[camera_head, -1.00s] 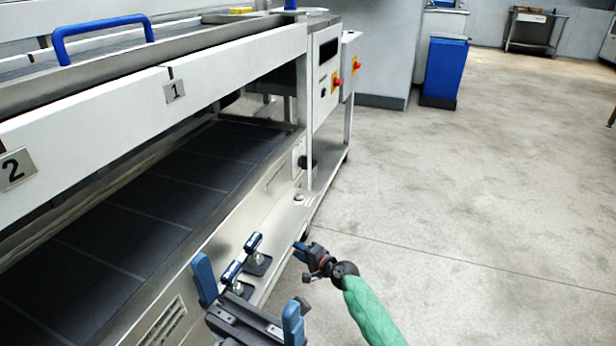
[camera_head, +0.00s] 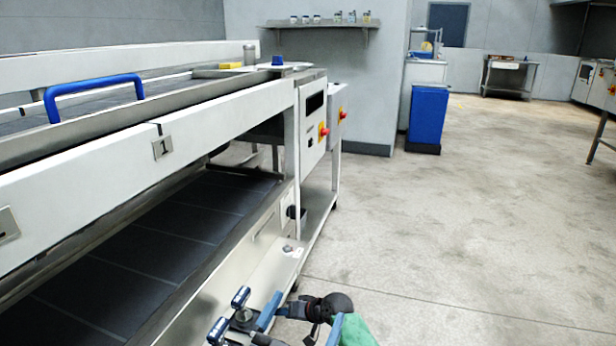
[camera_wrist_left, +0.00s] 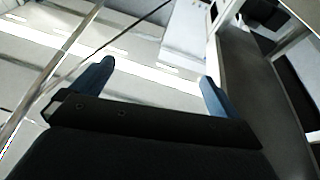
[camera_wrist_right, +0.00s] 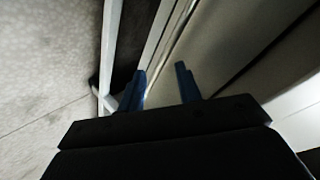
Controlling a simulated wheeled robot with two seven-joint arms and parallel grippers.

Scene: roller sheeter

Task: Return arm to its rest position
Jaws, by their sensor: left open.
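My left gripper (camera_head: 308,304) is at the bottom of the head view, its two blue fingers wide apart with nothing between them. Both fingers (camera_wrist_left: 155,85) show spread in the left wrist view. My right gripper (camera_head: 284,311), with a black wrist and green sleeve, is at the bottom centre, overlapped in the picture by the left fingers. In the right wrist view its fingers (camera_wrist_right: 163,85) are parted by a smaller gap, with nothing seen between them.
The roller sheeter (camera_head: 215,125) fills the left side, with a blue bar handle (camera_head: 95,90) on top and a dark lower belt (camera_head: 150,230). Its control box (camera_head: 313,130) has a red knob. A blue bin (camera_head: 428,115) stands at the back. The floor on the right is clear.

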